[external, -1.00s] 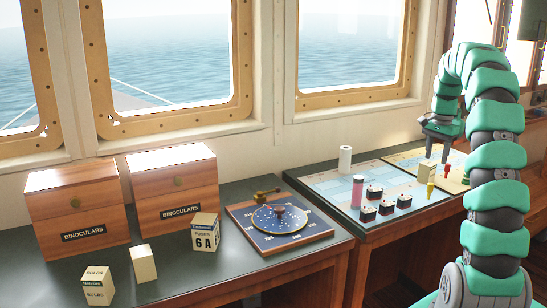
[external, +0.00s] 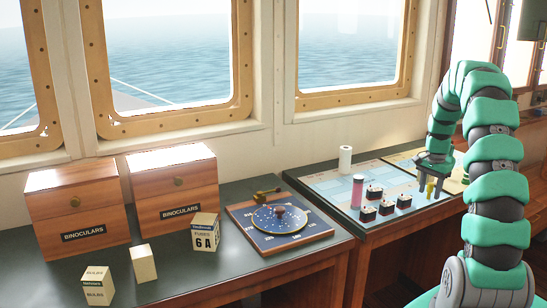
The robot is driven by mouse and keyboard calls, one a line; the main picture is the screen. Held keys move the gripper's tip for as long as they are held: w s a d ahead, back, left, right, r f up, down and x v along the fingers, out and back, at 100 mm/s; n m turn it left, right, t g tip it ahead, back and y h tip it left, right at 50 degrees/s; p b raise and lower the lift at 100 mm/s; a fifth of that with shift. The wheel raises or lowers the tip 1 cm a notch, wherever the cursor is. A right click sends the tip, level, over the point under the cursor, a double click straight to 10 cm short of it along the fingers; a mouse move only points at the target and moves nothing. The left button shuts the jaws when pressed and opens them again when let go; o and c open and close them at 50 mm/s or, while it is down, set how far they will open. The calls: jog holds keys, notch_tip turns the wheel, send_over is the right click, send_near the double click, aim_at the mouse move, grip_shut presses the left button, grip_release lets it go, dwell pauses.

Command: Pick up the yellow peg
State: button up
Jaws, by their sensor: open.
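The yellow peg (external: 430,191) stands on the chart table at the right, near its front edge. My gripper (external: 431,181) is open, pointing down right over the peg, with its fingers close around or beside the peg's upper part. I cannot tell whether a finger touches it. The gripper hides part of the area just behind the peg, where a red peg and a pale block stood in the earlier view.
Several small dark blocks (external: 387,208) stand left of the peg, with a pink cylinder (external: 357,191) and a white roll (external: 345,159) beyond them. A chart (external: 330,187) lies under them. Two binocular boxes (external: 80,240) stand far left.

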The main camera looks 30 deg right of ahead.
jog(key=shift+f, duration=0.2)
grip_shut()
jog(key=shift+r, duration=0.25)
